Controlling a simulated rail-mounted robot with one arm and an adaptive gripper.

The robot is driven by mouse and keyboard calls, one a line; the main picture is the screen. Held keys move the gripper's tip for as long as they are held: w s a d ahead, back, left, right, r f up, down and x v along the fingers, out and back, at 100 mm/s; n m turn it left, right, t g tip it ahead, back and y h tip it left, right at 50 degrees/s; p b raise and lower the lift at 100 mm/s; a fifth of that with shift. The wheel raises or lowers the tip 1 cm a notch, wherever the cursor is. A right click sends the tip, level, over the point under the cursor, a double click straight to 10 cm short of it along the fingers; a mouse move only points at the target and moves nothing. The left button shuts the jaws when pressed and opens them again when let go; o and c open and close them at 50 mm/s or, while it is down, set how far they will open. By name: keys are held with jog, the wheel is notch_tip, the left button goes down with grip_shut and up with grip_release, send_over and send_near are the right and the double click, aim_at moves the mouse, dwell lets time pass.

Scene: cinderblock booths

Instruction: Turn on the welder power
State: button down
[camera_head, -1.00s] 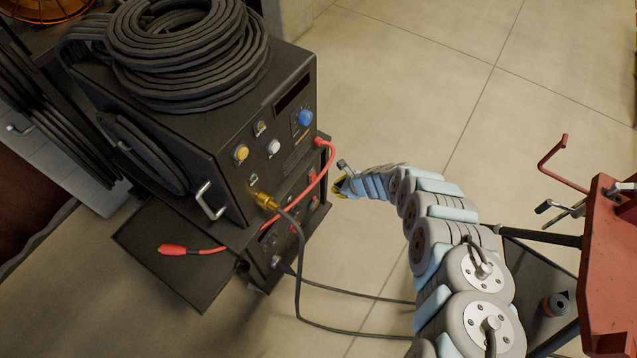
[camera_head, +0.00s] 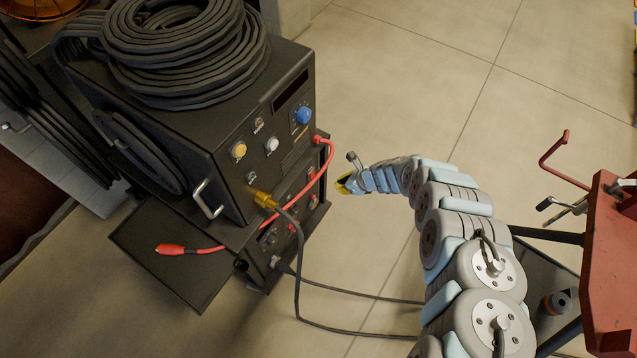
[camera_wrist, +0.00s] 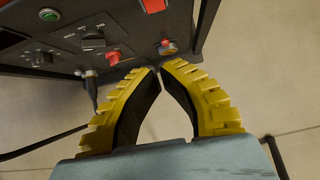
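The welder (camera_head: 215,140) is a black box unit at the left of the head view, with a yellow button, a white button and a blue knob (camera_head: 302,115) on its upper front. Its lower panel (camera_head: 285,220) carries red controls. In the wrist view the lower panel (camera_wrist: 70,30) shows a green button (camera_wrist: 48,14), a black rotary knob (camera_wrist: 93,41), a red knob (camera_wrist: 113,57) and a red button (camera_wrist: 167,47). My gripper (camera_wrist: 159,68) has yellow ribbed fingers with tips together, nothing visible between them. It also shows in the head view (camera_head: 345,184), in front of the lower panel, apart from it.
A coiled black cable (camera_head: 185,45) lies on the welder. A red cable (camera_head: 328,165) and a black cable (camera_head: 297,275) hang in front of the panels. A red cart (camera_head: 610,260) stands at the right.

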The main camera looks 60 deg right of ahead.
aim_at(313, 175)
jog(key=w+f+b, duration=0.6)
jog(key=w+b, duration=0.2)
jog(key=shift+w+d+f, duration=0.4)
